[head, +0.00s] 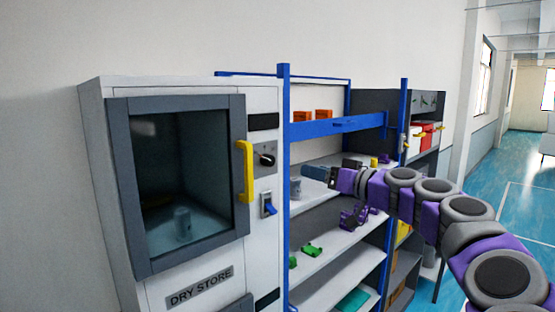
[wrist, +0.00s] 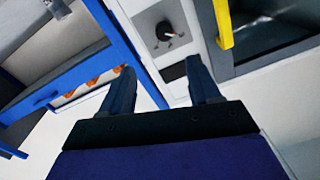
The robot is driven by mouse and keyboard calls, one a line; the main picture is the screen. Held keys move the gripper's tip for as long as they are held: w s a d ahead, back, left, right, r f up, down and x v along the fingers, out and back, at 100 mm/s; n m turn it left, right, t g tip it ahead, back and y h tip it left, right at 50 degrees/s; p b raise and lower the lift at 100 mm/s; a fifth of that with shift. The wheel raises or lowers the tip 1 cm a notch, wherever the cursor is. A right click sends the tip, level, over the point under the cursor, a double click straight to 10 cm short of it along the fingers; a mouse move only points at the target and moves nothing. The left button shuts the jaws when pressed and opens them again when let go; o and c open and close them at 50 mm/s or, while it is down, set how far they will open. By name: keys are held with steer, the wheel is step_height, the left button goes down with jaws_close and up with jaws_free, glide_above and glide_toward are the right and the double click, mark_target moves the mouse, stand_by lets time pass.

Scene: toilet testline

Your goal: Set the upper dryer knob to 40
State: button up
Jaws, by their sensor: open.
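The dryer (head: 265,100) is the white cabinet labelled DRY STORE, at the left in the head view. Its upper knob (head: 266,159) is black, on a grey plate right of the yellow door handle. The knob also shows in the wrist view (wrist: 165,31), near the top, with small marks around it that are too small to read. My gripper (head: 308,178) is right of the knob in the head view, in front of the shelf. In the wrist view my gripper (wrist: 158,78) has its two dark fingers apart and empty. The knob lies beyond the fingertips, untouched.
The yellow door handle (head: 245,172) sticks out just left of the knob. A blue switch (head: 268,205) is below it. A blue shelf post (head: 285,190) stands close to the right. The shelf (head: 335,235) holds several small parts, including green ones (head: 312,249).

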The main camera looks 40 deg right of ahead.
steer(key=p, duration=0.2)
glide_toward(271, 161)
steer(key=w, duration=0.2)
steer(key=w+p, duration=0.1)
steer(key=w, duration=0.5)
steer(key=shift+w+d+f, duration=0.1)
steer(key=shift+f, duration=0.05)
steer(key=shift+w+a, duration=0.25)
steer(key=shift+w, duration=0.1)
steer(key=shift+a, duration=0.5)
steer(key=shift+d, duration=0.3)
steer(key=c, duration=0.5)
steer(key=shift+a, duration=0.1)
steer(key=c, duration=0.5)
steer(key=shift+c, duration=0.2)
